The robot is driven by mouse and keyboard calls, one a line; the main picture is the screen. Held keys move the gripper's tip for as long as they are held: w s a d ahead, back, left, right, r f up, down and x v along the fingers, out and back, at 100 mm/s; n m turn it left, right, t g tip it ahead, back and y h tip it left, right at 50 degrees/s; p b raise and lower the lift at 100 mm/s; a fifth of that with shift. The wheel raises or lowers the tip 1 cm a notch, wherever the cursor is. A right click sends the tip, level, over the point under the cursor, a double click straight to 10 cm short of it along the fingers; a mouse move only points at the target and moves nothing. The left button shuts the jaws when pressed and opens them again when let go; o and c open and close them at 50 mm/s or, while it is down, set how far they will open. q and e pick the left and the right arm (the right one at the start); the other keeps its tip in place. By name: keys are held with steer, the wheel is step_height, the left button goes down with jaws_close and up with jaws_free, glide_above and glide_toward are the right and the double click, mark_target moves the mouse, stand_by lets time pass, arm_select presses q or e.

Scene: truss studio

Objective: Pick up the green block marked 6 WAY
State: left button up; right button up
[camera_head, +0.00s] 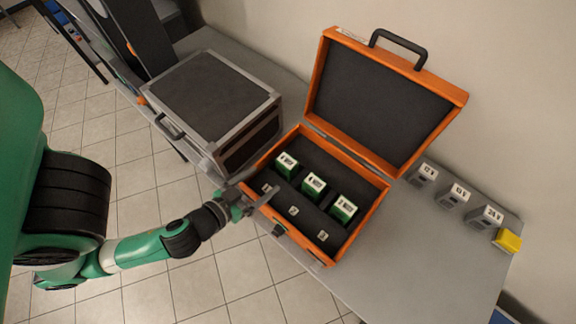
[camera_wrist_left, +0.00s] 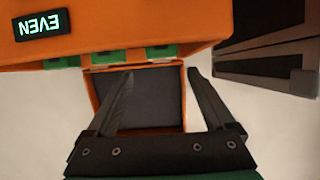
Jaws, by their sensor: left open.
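Three green blocks with white tops stand in a row in the open orange case. They are the left block (camera_head: 286,164), the middle block (camera_head: 313,185) and the right block (camera_head: 343,209). Their top lettering is too small to tell surely which reads 6 WAY. My left gripper (camera_head: 262,199) is open and empty at the case's front left edge, apart from the blocks. In the left wrist view, its open fingers (camera_wrist_left: 160,74) face the case's orange front wall (camera_wrist_left: 150,20), with green block parts showing beyond it. My right gripper is not in view.
The orange case (camera_head: 362,223) has its lid (camera_head: 376,100) raised at the back. A grey-edged black case (camera_head: 212,95) stands close on the left. Grey blocks (camera_head: 453,196) and a yellow block (camera_head: 507,241) stand right. The grey table (camera_head: 420,260) is clear at front right.

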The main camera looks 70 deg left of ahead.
mark_target(283, 165)
arm_select(q)
steer(key=p+x, duration=0.1)
steer(key=x, duration=0.4)
steer(key=shift+w+a, duration=0.2)
steer(key=shift+w, duration=0.15)
steer(key=x, duration=0.5)
steer(key=shift+w+a+f, duration=0.15)
steer(key=shift+w+a, duration=0.05)
steer(key=shift+a, duration=0.05)
jaws_close()
